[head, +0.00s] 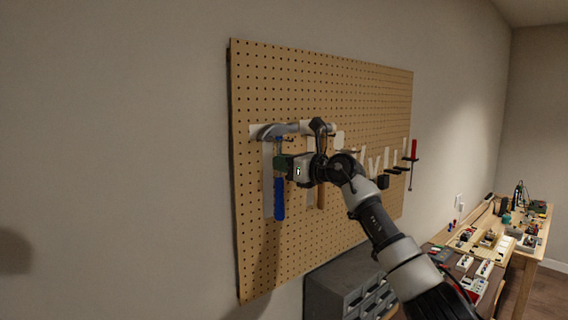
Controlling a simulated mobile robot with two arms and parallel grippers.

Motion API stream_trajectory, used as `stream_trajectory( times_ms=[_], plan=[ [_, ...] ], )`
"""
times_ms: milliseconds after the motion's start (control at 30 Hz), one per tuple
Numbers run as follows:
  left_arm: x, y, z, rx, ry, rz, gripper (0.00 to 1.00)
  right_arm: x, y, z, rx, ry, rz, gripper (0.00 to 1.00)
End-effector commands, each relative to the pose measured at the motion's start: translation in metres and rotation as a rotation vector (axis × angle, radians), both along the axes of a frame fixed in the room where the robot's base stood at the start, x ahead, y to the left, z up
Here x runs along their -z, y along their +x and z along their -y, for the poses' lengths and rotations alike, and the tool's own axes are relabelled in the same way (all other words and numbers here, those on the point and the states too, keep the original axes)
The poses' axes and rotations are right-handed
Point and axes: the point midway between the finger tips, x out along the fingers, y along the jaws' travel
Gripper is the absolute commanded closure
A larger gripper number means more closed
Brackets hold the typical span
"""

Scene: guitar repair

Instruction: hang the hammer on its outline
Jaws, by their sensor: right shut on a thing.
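The hammer (279,198) has a blue handle and a grey metal head at its top. It is upright in front of the pegboard, handle down. A pale outline (267,185) on the board shows just left of the handle, and a bit shows left of the head. My right gripper (281,163) is shut on the hammer's upper handle, coming from the right. I cannot tell whether the hammer touches the board or a hook. My left gripper is out of view.
The tan pegboard (290,75) hangs on the wall. A wooden-handled tool (321,197) is partly hidden behind my right wrist. More pale outlines and a red-handled tool (413,150) are further right. A grey drawer cabinet (335,283) stands below; a cluttered workbench (520,249) is at right.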

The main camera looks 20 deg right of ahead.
Motion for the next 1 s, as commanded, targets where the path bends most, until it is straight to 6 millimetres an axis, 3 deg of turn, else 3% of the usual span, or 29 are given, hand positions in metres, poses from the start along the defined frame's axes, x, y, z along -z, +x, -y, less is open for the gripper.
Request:
stream_trajectory(
  times_ms=[533,567,733,1000],
  plan=[
    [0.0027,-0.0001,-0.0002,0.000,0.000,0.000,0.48,0.0037,-0.0006,-0.0001,0.000,0.002,0.003,1.00],
    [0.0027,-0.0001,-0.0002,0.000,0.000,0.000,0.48,0.0037,-0.0006,-0.0001,0.000,0.002,0.003,0.84],
    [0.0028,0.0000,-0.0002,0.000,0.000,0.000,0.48,0.0042,-0.0004,-0.0002,0.000,0.002,0.003,0.58],
    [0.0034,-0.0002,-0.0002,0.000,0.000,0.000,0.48,0.0076,0.0000,0.0000,0.000,-0.001,-0.003,0.56]
  ],
)
